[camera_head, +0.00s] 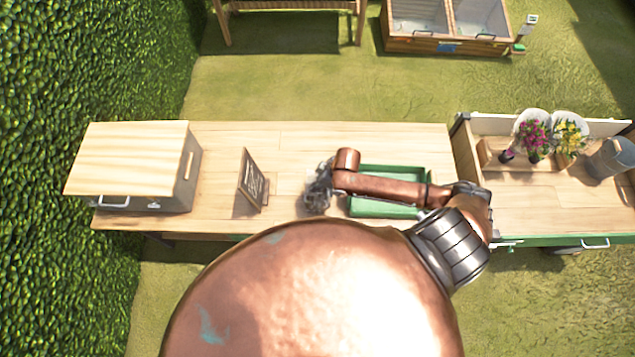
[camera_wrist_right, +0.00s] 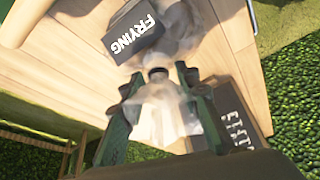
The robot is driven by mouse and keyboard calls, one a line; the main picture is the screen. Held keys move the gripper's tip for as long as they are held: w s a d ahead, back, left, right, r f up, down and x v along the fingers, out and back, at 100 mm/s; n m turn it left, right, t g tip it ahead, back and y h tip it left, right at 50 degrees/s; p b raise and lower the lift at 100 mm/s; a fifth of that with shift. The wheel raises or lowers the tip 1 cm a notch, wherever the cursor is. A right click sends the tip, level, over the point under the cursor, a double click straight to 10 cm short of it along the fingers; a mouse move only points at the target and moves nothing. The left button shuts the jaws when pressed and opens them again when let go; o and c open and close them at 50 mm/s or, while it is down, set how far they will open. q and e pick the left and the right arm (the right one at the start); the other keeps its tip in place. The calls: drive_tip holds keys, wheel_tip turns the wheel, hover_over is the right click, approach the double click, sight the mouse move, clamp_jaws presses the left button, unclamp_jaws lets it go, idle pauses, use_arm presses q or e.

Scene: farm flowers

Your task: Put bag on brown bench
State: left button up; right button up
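A blurred, whitish see-through bag (camera_wrist_right: 168,118) with a dark round top shows between the fingers of my right gripper (camera_wrist_right: 158,72) in the right wrist view. The two green-black fingers stand apart on either side of it; I cannot see them pressing on it. In the head view my right gripper (camera_head: 318,190) is low over the pale brown wooden bench (camera_head: 300,138), between a small sign and a green tray; the bag is hard to make out there. My left gripper is not in view.
A small dark sign (camera_head: 253,183) stands left of the gripper, and the green tray (camera_head: 385,210) lies right. A wooden box (camera_head: 130,165) fills the bench's left end. Flower pots (camera_head: 535,135) and a watering can (camera_head: 612,158) stand at the right. A cold frame (camera_head: 445,40) stands behind.

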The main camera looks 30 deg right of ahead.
drive_tip(key=shift+o, duration=0.8)
drive_tip(key=shift+r, duration=0.1)
drive_tip(key=p+v, duration=0.1)
drive_tip(key=v, duration=1.1)
